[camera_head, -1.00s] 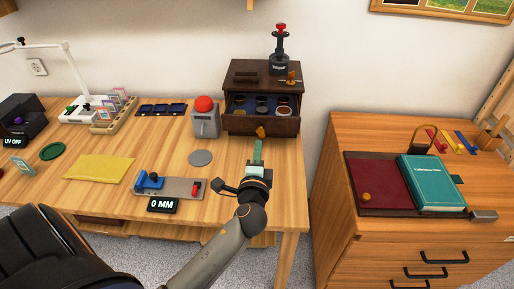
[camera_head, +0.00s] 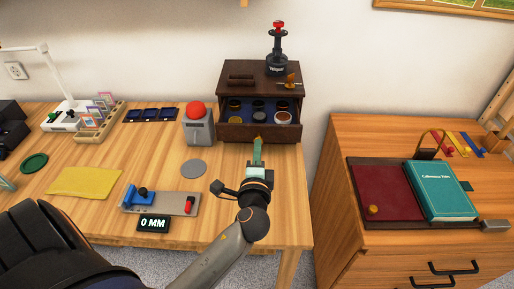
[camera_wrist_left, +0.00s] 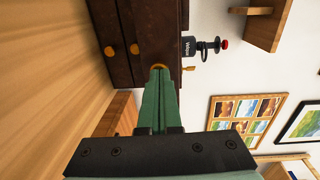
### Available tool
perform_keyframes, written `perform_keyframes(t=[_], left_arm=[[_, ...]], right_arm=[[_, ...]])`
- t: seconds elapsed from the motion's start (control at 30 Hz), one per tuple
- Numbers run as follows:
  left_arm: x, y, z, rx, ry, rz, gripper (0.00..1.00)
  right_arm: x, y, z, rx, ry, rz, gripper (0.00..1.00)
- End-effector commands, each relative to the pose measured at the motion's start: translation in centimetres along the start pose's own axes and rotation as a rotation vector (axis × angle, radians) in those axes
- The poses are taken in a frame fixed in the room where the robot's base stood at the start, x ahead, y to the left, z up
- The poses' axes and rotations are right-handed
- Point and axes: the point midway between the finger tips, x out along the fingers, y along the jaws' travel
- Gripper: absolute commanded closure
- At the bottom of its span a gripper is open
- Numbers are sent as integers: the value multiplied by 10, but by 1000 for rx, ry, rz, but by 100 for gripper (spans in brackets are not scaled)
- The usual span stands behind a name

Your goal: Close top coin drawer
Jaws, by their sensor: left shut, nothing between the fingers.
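The dark wooden coin cabinet (camera_head: 262,84) stands at the back of the wooden table. Its top coin drawer (camera_head: 258,132) is open, with several coins in the blue-lined tray. In the left wrist view the drawer front (camera_wrist_left: 148,40) lies just ahead, with a round brass knob (camera_wrist_left: 158,66) at the fingertips. My left gripper (camera_head: 257,145) is shut and empty, its green fingers in front of the drawer front at the knob. In the left wrist view the fingertips (camera_wrist_left: 158,72) overlap the knob; whether they touch cannot be told. My right gripper is not in view.
A grey box with a red button (camera_head: 198,125) stands left of the drawer. A black stamp-like tool (camera_head: 277,55) stands on the cabinet. A gauge (camera_head: 160,199), yellow cloth (camera_head: 85,182) and grey disc (camera_head: 193,168) lie on the table. A side cabinet with a teal book (camera_head: 440,190) stands right.

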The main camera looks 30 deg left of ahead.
Motion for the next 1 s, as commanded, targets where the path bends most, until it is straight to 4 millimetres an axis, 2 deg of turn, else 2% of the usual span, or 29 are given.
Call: perform_keyframes(t=[0.33, 0.43, 0.57, 0.8, 1.0], left_arm=[[0, 0, 0, 0, 0, 0, 100], [7, -1, 0, 1, -1, -2, 100], [34, -4, 0, 2, -1, -4, 100], [96, -6, 0, 2, -1, -3, 100], [128, -8, 1, -1, 0, -1, 100]], right_arm=[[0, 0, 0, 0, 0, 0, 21], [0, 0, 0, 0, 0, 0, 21], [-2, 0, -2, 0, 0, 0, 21], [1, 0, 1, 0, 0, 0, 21], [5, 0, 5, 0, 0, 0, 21]])
